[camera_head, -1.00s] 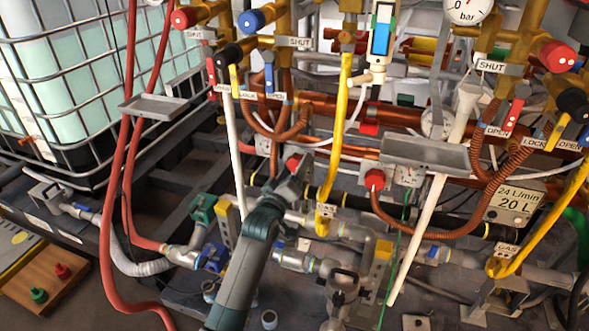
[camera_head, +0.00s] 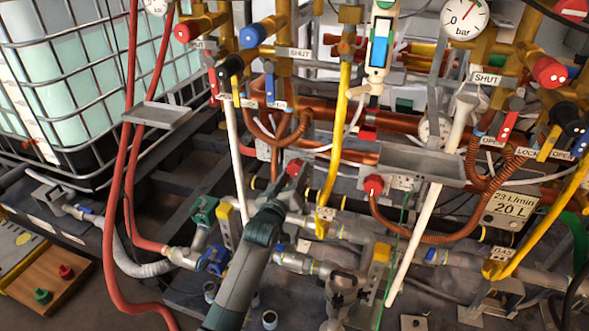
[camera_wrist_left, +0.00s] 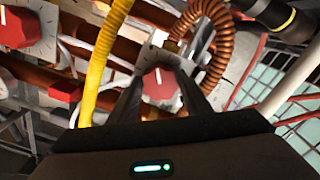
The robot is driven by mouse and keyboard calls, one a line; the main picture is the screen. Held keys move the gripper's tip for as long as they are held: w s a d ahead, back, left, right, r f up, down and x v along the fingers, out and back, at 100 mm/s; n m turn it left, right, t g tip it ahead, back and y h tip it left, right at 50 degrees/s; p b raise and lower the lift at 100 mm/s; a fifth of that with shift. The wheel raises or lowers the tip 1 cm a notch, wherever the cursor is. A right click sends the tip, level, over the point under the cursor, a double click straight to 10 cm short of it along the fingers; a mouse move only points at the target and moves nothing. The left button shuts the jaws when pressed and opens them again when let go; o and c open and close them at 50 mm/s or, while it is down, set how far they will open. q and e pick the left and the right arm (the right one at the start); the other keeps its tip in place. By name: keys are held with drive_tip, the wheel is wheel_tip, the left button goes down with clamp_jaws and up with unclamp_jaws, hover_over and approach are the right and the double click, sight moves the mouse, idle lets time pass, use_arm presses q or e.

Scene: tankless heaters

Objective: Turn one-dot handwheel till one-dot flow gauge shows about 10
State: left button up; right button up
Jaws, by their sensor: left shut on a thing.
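My left gripper (camera_head: 285,190) reaches a red handwheel (camera_head: 293,167) low on the left heater's pipework. In the left wrist view the fingers are shut around this red wheel (camera_wrist_left: 159,84), which has a white pointer line and a scale plate behind it. A second red handwheel (camera_head: 373,185) sits to the right on its own plate; a red wheel also shows at the upper left of the wrist view (camera_wrist_left: 18,28). A readout plate (camera_head: 511,206) at the right reads 23 L/min and 20 L. I cannot make out dot marks on the wheels or plate. My right gripper is out of view.
A yellow hose (camera_head: 341,130) and a white pipe (camera_head: 235,150) hang close to my left gripper. A grey tray (camera_head: 422,163) juts out at the right. A red hose (camera_head: 119,180) and a caged tank (camera_head: 75,90) stand at the left.

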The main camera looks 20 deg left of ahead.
use_arm(q)
drive_tip(key=m+p, duration=0.4)
drive_tip(key=m, duration=0.1)
drive_tip(key=shift+r, duration=0.1)
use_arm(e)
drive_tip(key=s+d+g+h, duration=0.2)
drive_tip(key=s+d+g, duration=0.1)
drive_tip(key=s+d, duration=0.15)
use_arm(q)
drive_tip(key=m+p, duration=0.1)
drive_tip(key=m, duration=0.1)
drive_tip(key=shift+m, duration=1.1)
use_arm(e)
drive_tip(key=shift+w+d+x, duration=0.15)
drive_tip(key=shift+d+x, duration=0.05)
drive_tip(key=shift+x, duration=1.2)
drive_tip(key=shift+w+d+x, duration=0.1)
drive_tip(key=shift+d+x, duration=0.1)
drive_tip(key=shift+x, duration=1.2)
use_arm(q)
drive_tip(key=o, duration=1.1)
drive_tip(key=shift+c, duration=0.2)
drive_tip(key=shift+n, duration=0.3)
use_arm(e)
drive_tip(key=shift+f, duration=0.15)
